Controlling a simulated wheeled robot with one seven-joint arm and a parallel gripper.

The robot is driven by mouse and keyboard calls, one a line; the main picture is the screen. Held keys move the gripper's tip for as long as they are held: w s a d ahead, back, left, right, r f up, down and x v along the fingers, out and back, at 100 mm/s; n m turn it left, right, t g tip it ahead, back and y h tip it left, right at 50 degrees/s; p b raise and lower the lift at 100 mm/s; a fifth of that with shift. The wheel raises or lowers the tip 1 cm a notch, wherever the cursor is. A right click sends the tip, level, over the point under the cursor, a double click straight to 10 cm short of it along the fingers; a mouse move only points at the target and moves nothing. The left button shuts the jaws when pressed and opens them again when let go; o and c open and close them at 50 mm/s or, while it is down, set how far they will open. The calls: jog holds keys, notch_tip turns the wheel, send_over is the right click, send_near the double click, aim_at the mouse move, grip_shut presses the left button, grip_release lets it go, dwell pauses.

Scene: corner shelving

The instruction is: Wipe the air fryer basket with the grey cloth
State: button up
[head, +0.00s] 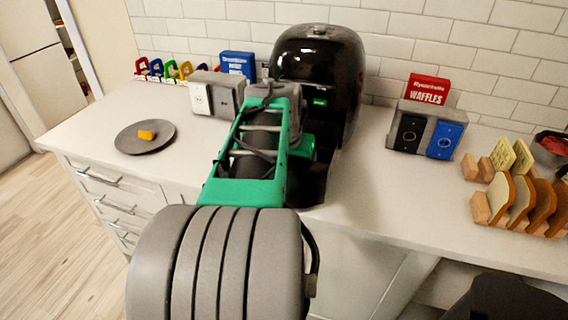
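The black air fryer (330,62) stands against the tiled wall at the back of the counter, with a small green light on its front. A dark, open basket (317,188) shows in part below its front, to the right of my arm. My arm reaches over the counter to the fryer's front, and its grey wrist and green end part (303,147) are at the basket. My gripper's fingers are hidden behind the arm and in the dark basket area, so I cannot tell whether they are open or shut. I see no grey cloth; it may be hidden there too.
A grey plate (130,143) with a yellow piece (146,134) lies on the left counter. Right are a waffle box (427,89), black and blue items (445,140) and bread racks (480,208).

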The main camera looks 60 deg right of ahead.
jog(key=shift+s+d, duration=0.2)
jog(key=shift+s, duration=1.35)
jog(key=shift+w+a+f, duration=0.1)
jog(key=shift+w+a, duration=0.1)
jog(key=shift+w, duration=1.15)
jog(key=shift+w+a, duration=0.25)
jog(key=shift+w, duration=1.05)
jog(key=shift+w+a+f, duration=0.1)
jog(key=shift+w+a, duration=0.1)
jog(key=shift+w, duration=1.15)
jog(key=shift+s+d+r, duration=0.1)
jog(key=shift+s+d, duration=0.1)
jog(key=shift+s, duration=0.85)
jog(key=shift+s+d, duration=0.15)
jog(key=shift+s, duration=0.85)
notch_tip(320, 180, up, 11)
jog(key=p, duration=0.7)
jog(key=shift+r, duration=0.1)
